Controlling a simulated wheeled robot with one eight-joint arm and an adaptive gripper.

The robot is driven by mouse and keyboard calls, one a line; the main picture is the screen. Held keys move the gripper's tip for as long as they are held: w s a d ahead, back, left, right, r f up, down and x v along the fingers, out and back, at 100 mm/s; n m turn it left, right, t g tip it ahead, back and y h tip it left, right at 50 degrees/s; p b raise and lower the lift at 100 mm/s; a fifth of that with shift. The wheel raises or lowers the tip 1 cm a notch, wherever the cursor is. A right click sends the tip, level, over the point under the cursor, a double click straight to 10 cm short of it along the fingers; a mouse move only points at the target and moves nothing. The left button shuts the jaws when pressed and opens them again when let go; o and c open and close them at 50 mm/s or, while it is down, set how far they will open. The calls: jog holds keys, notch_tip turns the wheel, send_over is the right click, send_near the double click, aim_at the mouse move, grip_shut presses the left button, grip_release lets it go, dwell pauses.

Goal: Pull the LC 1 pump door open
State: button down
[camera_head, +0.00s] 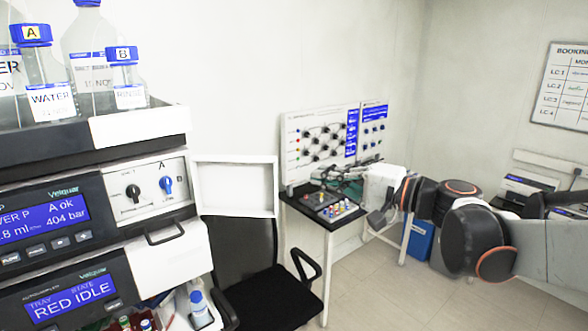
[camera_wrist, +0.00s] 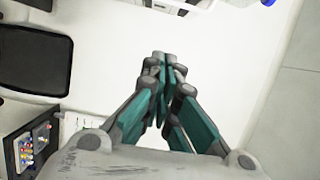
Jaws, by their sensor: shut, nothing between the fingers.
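The pump module (camera_head: 45,222) is in the instrument stack at the left, with a blue screen reading 404 bar. Its white front panel shows a black knob and a blue knob uncovered. A white framed door panel (camera_head: 236,188) stands out to the right of this module, and looks swung open. No LC 1 label is readable on the stack. My gripper (camera_head: 328,174) is right of the door panel, apart from it, in front of the wall board. In the wrist view my gripper (camera_wrist: 165,62) has its fingertips together, with nothing between them.
Bottles (camera_head: 45,85) stand on top. A black chair (camera_head: 265,295) is below the door panel. A small table (camera_head: 325,218) with coloured vials is under my gripper.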

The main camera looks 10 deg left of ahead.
jog(key=s+a+p, duration=0.1)
jog(key=a+p, duration=0.1)
jog(key=a, duration=0.6)
jog(key=shift+a+r, duration=0.15)
jog(key=shift+r, duration=0.15)
jog(key=shift+s, duration=0.2)
jog(key=s, duration=0.2)
jog(key=s+d, duration=0.1)
jog(key=s, duration=0.1)
jog(key=shift+s+d+b, duration=0.2)
jog(key=shift+s+b, duration=0.1)
jog(key=shift+w, duration=0.1)
dwell(0.3)
